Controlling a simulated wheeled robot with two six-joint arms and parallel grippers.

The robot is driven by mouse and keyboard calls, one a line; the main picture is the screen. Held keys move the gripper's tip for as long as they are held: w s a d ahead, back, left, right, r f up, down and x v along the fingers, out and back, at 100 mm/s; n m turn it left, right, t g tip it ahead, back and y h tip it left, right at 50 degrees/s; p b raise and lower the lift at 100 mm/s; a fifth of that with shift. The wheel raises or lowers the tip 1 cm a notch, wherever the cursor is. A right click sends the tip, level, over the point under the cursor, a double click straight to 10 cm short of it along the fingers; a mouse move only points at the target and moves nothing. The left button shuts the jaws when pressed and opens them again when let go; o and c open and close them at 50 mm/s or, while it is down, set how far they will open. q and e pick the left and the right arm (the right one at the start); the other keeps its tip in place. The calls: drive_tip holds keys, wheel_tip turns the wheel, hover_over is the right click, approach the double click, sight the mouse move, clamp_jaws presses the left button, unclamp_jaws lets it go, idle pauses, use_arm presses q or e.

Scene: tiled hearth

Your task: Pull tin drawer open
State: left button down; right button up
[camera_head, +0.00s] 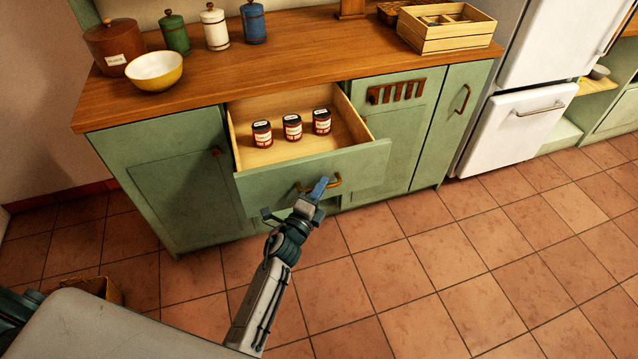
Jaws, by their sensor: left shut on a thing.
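The tin drawer (258,186) stands pulled out from the green cabinet, with its pale wooden inside showing. Three dark red tins, a left one (262,134), a middle one (292,127) and a right one (321,121), stand upright in a row inside it. The drawer front has a curved brass-brown handle (335,182). My left gripper (319,188) is at this handle, shut on it; its fingers hide part of the handle. My right gripper is not in view.
A yellow bowl (154,71), a brown canister (112,47) and several smaller canisters stand on the wooden counter (290,50). A wooden crate (446,28) sits at its right end. A white fridge (515,125) stands right of the cabinet.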

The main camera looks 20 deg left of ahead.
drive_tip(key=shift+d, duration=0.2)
use_arm(q)
drive_tip(key=c, duration=1.8)
unclamp_jaws()
drive_tip(key=shift+o, duration=0.2)
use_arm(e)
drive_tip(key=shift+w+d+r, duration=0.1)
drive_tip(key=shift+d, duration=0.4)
use_arm(q)
drive_tip(key=shift+s+f, duration=0.1)
